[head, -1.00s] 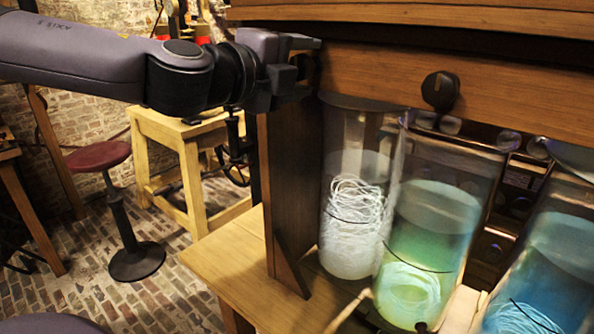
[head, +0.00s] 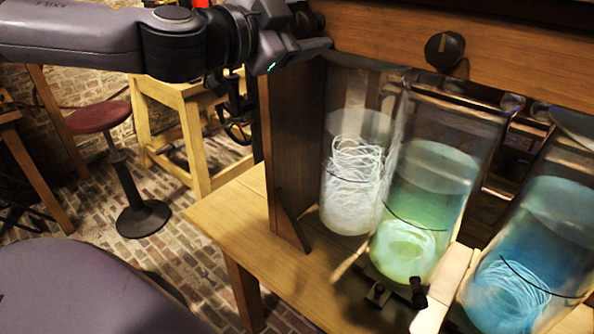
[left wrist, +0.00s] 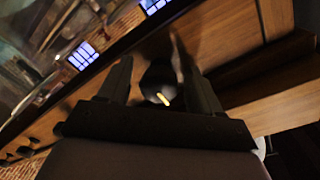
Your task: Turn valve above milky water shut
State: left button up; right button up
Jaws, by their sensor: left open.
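The jar of milky water (head: 352,185) stands leftmost in the row, with a white coil inside. My left gripper (head: 318,44) is at the left end of the wooden beam above it and hides the beam there. In the left wrist view, the open fingers of my left gripper (left wrist: 160,84) stand on either side of a dark round valve knob (left wrist: 157,76) with a pale yellow mark. I cannot tell whether they touch it. In the head view this valve is hidden behind the gripper. My right gripper is not in view.
Another dark knob (head: 444,50) sits on the beam above the green jar (head: 425,210). A blue jar (head: 530,250) stands at the right. A wooden side panel (head: 293,150) borders the milky jar's left. A red stool (head: 125,165) stands on the brick floor.

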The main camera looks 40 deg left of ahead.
aim_at(296, 26)
pick_arm(q)
jog(key=n+p, duration=0.1)
jog(key=n, duration=0.2)
jog(key=shift+n, duration=0.3)
jog(key=n+p, duration=0.1)
jog(key=n, duration=0.2)
jog(key=shift+n+t+p, duration=0.3)
jog(key=shift+p, duration=0.05)
jog(key=shift+s+a, duration=0.15)
jog(key=shift+s, duration=0.7)
jog(key=shift+s+a, duration=0.15)
jog(key=shift+s, duration=1.25)
jog(key=shift+s+f+b, duration=0.2)
jog(key=shift+s+b, duration=0.1)
jog(key=shift+b, duration=0.45)
jog(key=s+b, duration=0.1)
jog(key=b, duration=0.2)
jog(key=shift+s+a, duration=0.15)
jog(key=shift+s, duration=0.25)
jog(key=w+d+f+g+h, duration=0.1)
jog(key=w+f, duration=0.1)
jog(key=f, duration=1.3)
jog(key=w+f+g, duration=0.2)
jog(key=f, duration=1.3)
jog(key=shift+w+d+f+h+p, duration=0.3)
jog(key=shift+d+f+h+p, duration=0.1)
jog(key=shift+p, duration=0.05)
